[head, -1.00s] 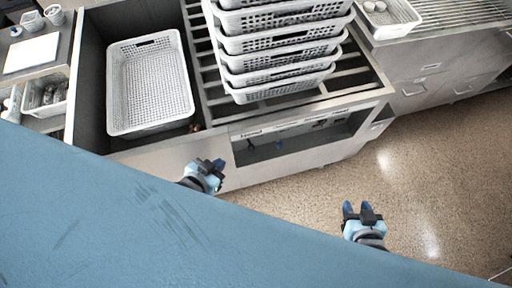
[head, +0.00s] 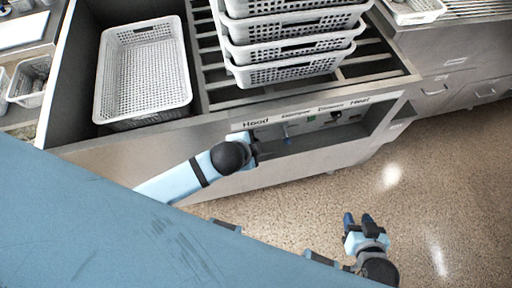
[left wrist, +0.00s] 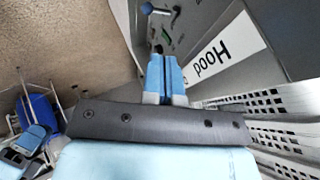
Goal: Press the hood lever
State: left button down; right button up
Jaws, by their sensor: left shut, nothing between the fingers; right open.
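The label reading Hood (head: 256,123) is at the left end of the control panel on the counter front; it also shows, turned over, in the left wrist view (left wrist: 222,52). My left gripper (head: 252,148) is just below this label, shut and empty, covering the panel there. Its closed blue fingers (left wrist: 163,65) point toward the panel in the left wrist view. A blue-tipped lever (left wrist: 176,11) stands out beyond them; I cannot tell which label it belongs to. The Hood lever cannot be made out clearly. My right gripper (head: 359,220) is open and empty above the floor.
More labelled controls (head: 335,117) line the panel to the right. A stack of white perforated baskets (head: 295,70) stands on the slatted counter above. Another basket (head: 143,72) sits in the sink at left. The speckled floor (head: 440,160) is clear at right.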

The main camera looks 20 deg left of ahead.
pick_arm(q)
jog(key=s+a+f+b+x, duration=0.1)
jog(key=a+x, duration=0.1)
jog(key=x, duration=1)
jog(key=shift+w+f+b, duration=0.2)
jog(key=shift+f+b, duration=0.15)
pick_arm(e)
jog(key=shift+w+f, duration=0.15)
jog(key=shift+f, duration=0.5)
pick_arm(q)
jog(key=shift+a, duration=0.2)
